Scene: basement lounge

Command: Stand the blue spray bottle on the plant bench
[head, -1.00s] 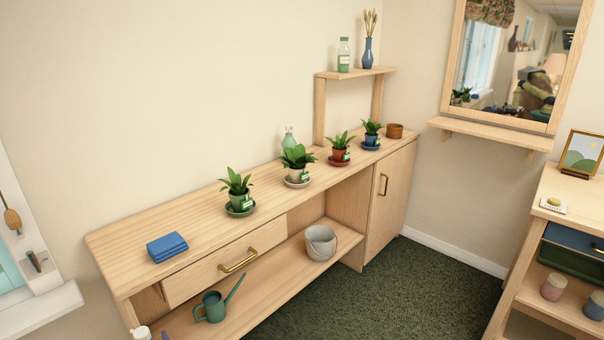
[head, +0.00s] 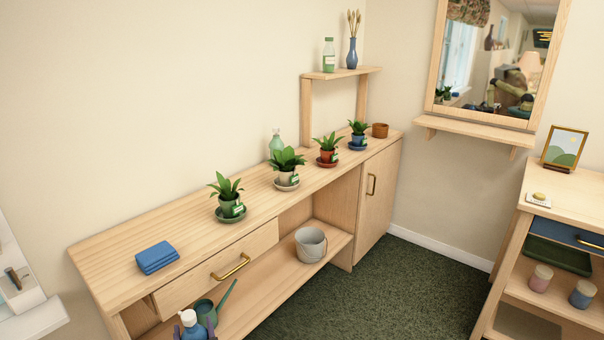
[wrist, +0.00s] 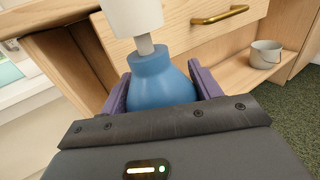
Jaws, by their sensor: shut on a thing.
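The blue spray bottle (wrist: 163,82) with a white top is held between the purple fingers of my gripper (wrist: 160,88) in the wrist view. In the head view the bottle (head: 194,328) shows at the bottom edge, with my gripper's fingertips (head: 195,332) on both sides; its lower part is cut off. It looks upright. The plant bench (head: 115,245) is a long wooden bench against the wall. The held bottle is in front of the bench, near the drawer.
A folded blue cloth (head: 157,257) lies on the left of the bench top. Several potted plants, a green bottle (head: 276,141) and a brown pot (head: 380,130) stand farther right. Bare wood lies between cloth and plants. A watering can (head: 207,310) and grey bucket (head: 310,244) occupy the lower shelf.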

